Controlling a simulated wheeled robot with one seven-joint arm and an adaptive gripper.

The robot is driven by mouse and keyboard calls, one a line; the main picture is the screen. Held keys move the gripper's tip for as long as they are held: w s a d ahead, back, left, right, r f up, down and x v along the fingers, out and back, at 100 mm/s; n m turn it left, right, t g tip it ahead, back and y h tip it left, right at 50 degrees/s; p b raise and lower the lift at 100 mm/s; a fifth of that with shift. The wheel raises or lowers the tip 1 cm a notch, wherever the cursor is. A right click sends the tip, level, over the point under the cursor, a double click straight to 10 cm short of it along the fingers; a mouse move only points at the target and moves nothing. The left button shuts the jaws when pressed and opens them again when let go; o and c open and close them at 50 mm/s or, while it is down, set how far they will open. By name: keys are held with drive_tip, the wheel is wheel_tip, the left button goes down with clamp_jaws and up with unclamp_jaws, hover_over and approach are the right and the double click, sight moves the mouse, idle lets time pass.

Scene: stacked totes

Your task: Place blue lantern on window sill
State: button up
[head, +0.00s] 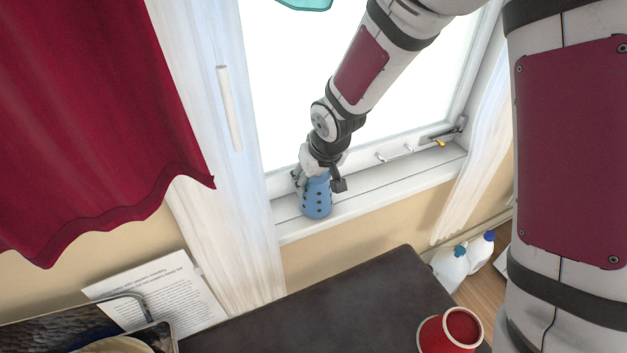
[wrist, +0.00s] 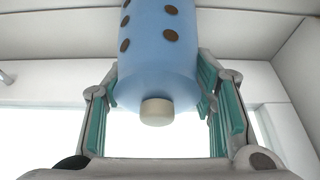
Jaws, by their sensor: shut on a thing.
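The blue lantern (head: 317,197) is a light blue cylinder with dark round spots. In the head view it stands upright at the left part of the white window sill (head: 388,188), and its base appears to be at the sill surface; I cannot tell for sure whether it touches. My gripper (head: 319,182) is above it with its fingers on both sides of the lantern's upper part. In the wrist view the lantern (wrist: 160,60) lies between the two teal-padded fingers of my gripper (wrist: 160,100), with its pale round knob toward the camera. The gripper is shut on it.
The sill is clear to the right up to a window latch (head: 440,140). A white curtain (head: 225,190) and a red curtain (head: 100,130) hang at left. A dark table (head: 330,315) bears a red cup (head: 450,330). White jugs (head: 450,268) stand on the floor.

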sight(323, 203)
drive_tip(key=shift+f, duration=0.15)
drive_tip(key=o, duration=1.4)
drive_tip(key=shift+o, duration=0.2)
drive_tip(key=shift+r, duration=0.4)
drive_tip(key=p+v, duration=0.4)
drive_tip(key=v, duration=0.7)
drive_tip(key=shift+s, duration=0.3)
drive_tip(key=shift+d+r, duration=0.15)
drive_tip(key=shift+r, duration=0.05)
